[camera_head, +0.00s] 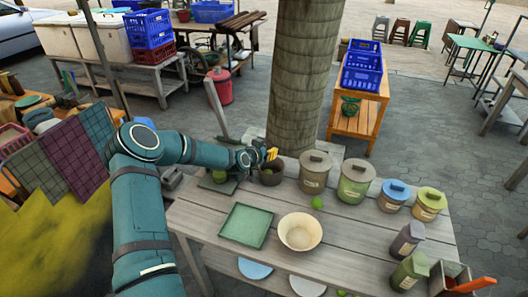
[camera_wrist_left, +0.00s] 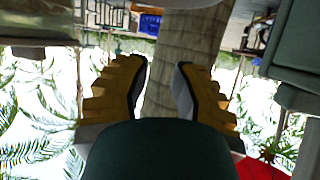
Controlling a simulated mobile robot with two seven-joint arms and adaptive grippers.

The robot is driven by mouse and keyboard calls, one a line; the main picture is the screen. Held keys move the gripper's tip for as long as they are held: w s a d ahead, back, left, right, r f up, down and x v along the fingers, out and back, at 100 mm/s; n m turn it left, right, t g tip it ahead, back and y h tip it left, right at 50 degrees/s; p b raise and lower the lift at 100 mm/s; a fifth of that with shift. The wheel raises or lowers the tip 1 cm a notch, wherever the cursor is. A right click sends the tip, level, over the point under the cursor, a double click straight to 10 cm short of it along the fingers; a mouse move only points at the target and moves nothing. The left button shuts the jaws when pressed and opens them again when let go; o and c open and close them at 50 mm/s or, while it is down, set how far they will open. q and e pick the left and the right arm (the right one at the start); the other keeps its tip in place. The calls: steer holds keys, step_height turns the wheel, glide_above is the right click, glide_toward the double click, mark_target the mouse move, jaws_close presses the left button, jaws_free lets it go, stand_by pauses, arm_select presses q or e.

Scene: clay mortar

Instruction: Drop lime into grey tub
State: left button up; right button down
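A small green lime (camera_head: 317,202) lies on the wooden table in the head view, between the lidded canisters and a cream bowl. A small open grey tub (camera_head: 440,284) stands at the table's right front corner, with an orange-red handled thing at its edge; its inside is hard to see. My left gripper (camera_head: 270,154) is above a dark clay mortar (camera_head: 270,178), left of and behind the lime. In the left wrist view its yellow fingers (camera_wrist_left: 162,75) are apart, with nothing between them. My right gripper is in neither view.
A green square tray (camera_head: 245,226) and the cream bowl (camera_head: 300,232) sit at the table's middle. Several lidded canisters (camera_head: 353,183) line its back and right side. A thick palm trunk (camera_head: 304,80) rises behind the table. Bare table shows right of the bowl.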

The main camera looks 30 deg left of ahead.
arm_select(q)
steer(key=v, duration=1.2)
